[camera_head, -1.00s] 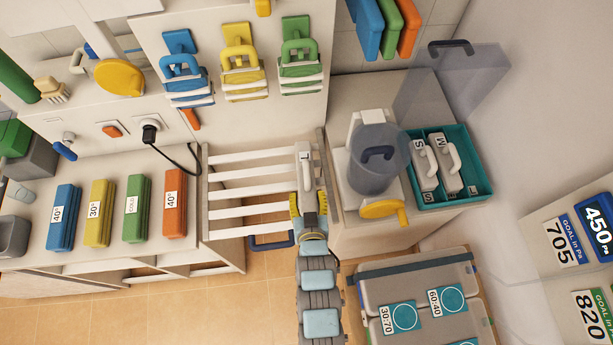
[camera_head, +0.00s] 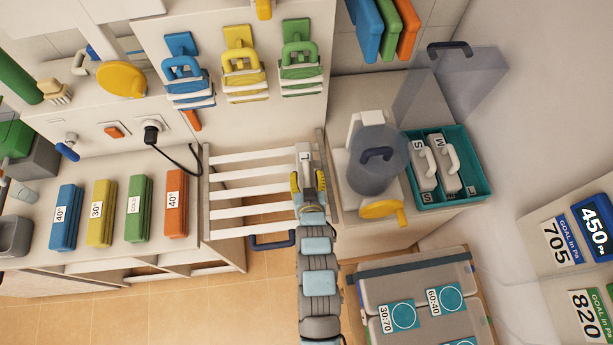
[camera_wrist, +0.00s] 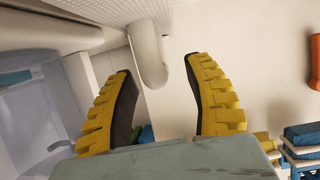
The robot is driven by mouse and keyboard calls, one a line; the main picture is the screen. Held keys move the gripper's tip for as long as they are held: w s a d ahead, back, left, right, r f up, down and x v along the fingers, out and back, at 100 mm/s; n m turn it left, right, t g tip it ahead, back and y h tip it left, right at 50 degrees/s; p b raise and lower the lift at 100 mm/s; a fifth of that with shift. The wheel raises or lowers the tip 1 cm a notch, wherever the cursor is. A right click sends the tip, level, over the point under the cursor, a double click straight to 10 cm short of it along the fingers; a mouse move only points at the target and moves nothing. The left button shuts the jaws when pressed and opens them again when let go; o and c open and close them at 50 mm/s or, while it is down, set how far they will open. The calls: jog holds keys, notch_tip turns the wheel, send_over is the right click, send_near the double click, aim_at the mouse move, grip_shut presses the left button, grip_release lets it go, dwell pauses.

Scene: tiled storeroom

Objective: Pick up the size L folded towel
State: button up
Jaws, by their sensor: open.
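The size L folded towel (camera_head: 303,149) is a white block with a handle, at the right end of the white slatted rack in the head view. My gripper (camera_head: 307,180) is over its near part and hides much of it. In the wrist view my gripper (camera_wrist: 160,68) has its two yellow fingers spread wide. The towel's white curved handle (camera_wrist: 148,58) reaches down into the space between the fingertips. I see no finger closed on it, and contact cannot be told.
The slatted rack (camera_head: 245,192) lies left of my gripper. A grey cylinder (camera_head: 372,172) on a stand with a yellow crank (camera_head: 382,209) is close on the right. A teal tray (camera_head: 478,196) beyond it holds S and M towels. A grey lidded box (camera_head: 375,280) is at lower right.

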aim_at(307, 169)
jog(key=shift+x, duration=1.6)
jog(key=shift+w+d+r, duration=0.1)
jog(key=shift+d+r, duration=0.05)
jog(key=shift+c, duration=0.3)
grip_shut()
